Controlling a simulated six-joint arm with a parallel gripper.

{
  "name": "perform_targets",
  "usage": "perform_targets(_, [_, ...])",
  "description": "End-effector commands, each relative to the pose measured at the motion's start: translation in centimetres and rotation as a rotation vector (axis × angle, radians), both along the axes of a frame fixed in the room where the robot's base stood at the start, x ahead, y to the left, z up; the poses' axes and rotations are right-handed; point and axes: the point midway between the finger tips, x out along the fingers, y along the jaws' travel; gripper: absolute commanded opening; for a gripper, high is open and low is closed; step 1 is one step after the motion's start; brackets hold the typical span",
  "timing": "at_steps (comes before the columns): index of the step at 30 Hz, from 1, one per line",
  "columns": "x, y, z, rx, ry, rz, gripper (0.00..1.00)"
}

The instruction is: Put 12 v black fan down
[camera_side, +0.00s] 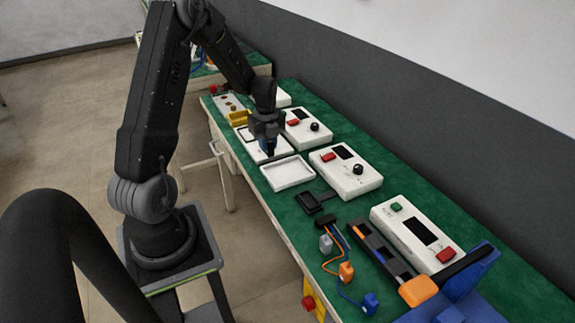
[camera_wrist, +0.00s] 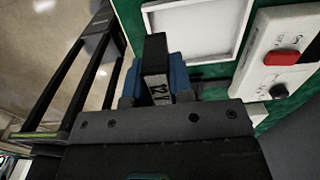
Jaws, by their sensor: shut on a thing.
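My gripper (camera_wrist: 155,82) is shut on the 12 v black fan (camera_wrist: 154,56), a dark block with white "12 V" lettering, held between two blue fingers. In the side view my gripper (camera_side: 268,146) is over the far half of the green bench, at a white tray; the fan is too small to make out there. In the wrist view an empty white tray (camera_wrist: 239,28) lies just beyond the fan. Whether the fan touches any surface is not clear.
White control boxes (camera_side: 345,172) with red buttons and black knobs line the wall side. An empty white tray (camera_side: 287,185), a small black part (camera_side: 309,203), cables with orange and blue plugs (camera_side: 346,272) and a black holder (camera_side: 380,250) lie nearer on the green bench (camera_side: 285,229).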

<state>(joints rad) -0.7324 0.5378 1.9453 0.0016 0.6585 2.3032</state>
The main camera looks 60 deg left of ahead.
Motion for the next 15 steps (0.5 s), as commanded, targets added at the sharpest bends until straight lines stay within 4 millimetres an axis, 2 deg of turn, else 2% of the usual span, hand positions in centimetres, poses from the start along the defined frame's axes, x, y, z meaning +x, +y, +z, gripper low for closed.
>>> perform_targets(3, [2.3,-1.5,-1.7,-0.001,0.002,-0.005,0.0])
perform_targets(7, [4.1,-2.5,-2.9,0.0,0.0,-0.003,0.0])
perform_targets(15, [5.1,-3.1,-4.2,0.0,0.001,0.001,0.0])
